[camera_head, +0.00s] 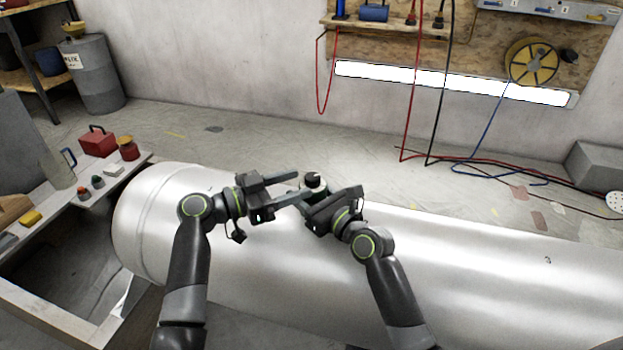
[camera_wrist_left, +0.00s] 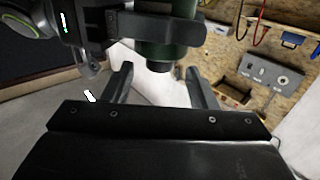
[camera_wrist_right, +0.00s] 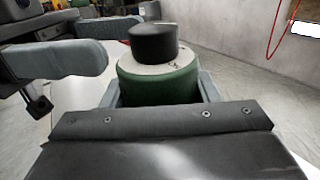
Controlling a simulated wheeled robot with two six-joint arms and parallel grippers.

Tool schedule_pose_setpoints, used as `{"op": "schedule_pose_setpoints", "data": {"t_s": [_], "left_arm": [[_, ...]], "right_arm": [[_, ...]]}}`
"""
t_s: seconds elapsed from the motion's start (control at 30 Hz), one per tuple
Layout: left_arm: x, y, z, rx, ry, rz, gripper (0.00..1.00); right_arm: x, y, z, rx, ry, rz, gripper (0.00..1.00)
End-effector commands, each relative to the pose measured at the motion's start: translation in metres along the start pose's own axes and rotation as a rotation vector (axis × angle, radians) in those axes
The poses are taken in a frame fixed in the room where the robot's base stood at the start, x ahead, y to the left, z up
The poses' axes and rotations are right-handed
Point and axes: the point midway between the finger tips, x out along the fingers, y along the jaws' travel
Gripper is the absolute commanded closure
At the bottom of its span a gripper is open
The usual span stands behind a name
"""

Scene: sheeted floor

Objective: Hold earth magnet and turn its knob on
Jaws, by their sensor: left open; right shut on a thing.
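The earth magnet (camera_head: 312,184) is a dark green cylinder with a pale top and a black knob (camera_wrist_right: 153,42) on it. My right gripper (camera_head: 308,198) is shut on its green body (camera_wrist_right: 158,82); in the right wrist view it stands between the two fingers. My left gripper (camera_head: 296,186) is open beside the magnet, its fingers pointing toward it from the left. In the left wrist view the magnet's green body (camera_wrist_left: 166,40) and a dark end show ahead, between the open fingers (camera_wrist_left: 160,90), not gripped. Whether the magnet touches the cylinder below is unclear.
A large shiny metal cylinder (camera_head: 480,270) lies across the floor under both grippers. A workbench (camera_head: 110,172) with a red box (camera_head: 97,141) and small items stands at the left. Cables (camera_head: 480,165) hang from the wall and trail on the floor behind.

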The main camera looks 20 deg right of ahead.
Motion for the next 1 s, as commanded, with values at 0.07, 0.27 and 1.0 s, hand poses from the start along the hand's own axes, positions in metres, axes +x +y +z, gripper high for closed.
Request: {"op": "schedule_pose_setpoints", "data": {"t_s": [0.07, 0.27, 1.0], "left_arm": [[0.016, 0.001, -0.001, 0.000, 0.000, 0.002, 0.48], [0.039, 0.000, 0.000, 0.000, 0.000, 0.001, 0.48], [0.046, 0.000, 0.000, 0.001, -0.001, -0.001, 0.91]], "right_arm": [[0.000, 0.000, 0.000, 0.000, 0.000, 0.000, 0.77], [0.000, 0.000, 0.000, 0.000, 0.000, 0.000, 0.77], [0.000, 0.000, 0.000, 0.000, 0.000, 0.000, 0.77]]}}
